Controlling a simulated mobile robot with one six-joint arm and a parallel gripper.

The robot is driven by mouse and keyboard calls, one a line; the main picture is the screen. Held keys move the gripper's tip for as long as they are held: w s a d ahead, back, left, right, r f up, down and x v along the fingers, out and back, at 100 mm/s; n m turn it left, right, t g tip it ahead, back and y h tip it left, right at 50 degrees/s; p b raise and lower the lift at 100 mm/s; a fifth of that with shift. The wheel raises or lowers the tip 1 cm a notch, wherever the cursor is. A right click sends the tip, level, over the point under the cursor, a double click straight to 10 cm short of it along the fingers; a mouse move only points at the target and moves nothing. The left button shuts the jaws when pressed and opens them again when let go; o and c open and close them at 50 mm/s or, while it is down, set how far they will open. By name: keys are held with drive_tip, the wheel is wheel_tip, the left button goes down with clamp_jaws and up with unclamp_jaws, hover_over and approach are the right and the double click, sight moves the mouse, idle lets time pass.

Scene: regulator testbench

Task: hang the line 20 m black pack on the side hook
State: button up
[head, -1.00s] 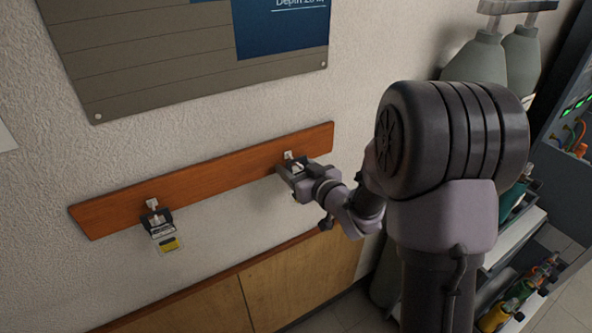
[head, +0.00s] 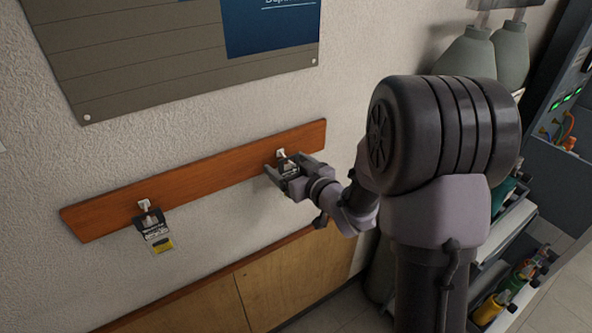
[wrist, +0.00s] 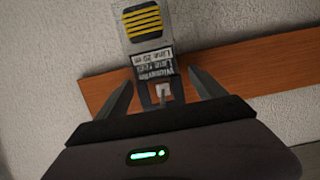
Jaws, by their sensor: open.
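A pack with a black-and-white label reading "Line 20 m" upside down and a yellow striped patch (wrist: 145,22) shows in the wrist view. In the head view the small dark top of this pack (head: 289,168) sits at the right hook (head: 280,152) on the wooden board. The white hook shows in the slot at the pack's top, and the pack appears to hang from it. My gripper (wrist: 161,78) is open, with one finger on each side of the pack and gaps between. In the head view my gripper (head: 286,163) partly hides the pack.
A similar pack with a yellow patch (head: 154,232) hangs on the left hook (head: 145,206). The wooden board (head: 215,185) runs along the white wall under a poster (head: 150,50). Grey cylinders (head: 468,52) and a shelf unit with bottles (head: 505,295) stand at the right.

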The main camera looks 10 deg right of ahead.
drive_tip(key=s+d+r+m+h+b, duration=0.2)
drive_tip(key=s+d+m+h+b, duration=0.15)
drive_tip(key=s+d+b, duration=0.35)
drive_tip(key=s+d+r+m+h+b, duration=0.2)
drive_tip(key=s+d+h+b, duration=0.15)
drive_tip(key=s, duration=0.65)
drive_tip(key=s+a+f+m+g+y+b, duration=0.1)
drive_tip(key=s+a+f+g+y, duration=0.1)
drive_tip(key=s+a+f+g, duration=0.2)
drive_tip(key=s+a+f+m+g+y+b, duration=0.1)
drive_tip(key=s+a+f+g, duration=0.4)
drive_tip(key=s+a, duration=0.5)
drive_tip(key=s+y, duration=0.1)
drive_tip(key=s, duration=0.2)
drive_tip(key=shift+s+f, duration=0.15)
drive_tip(key=shift+s, duration=0.1)
drive_tip(key=shift+m, duration=0.25)
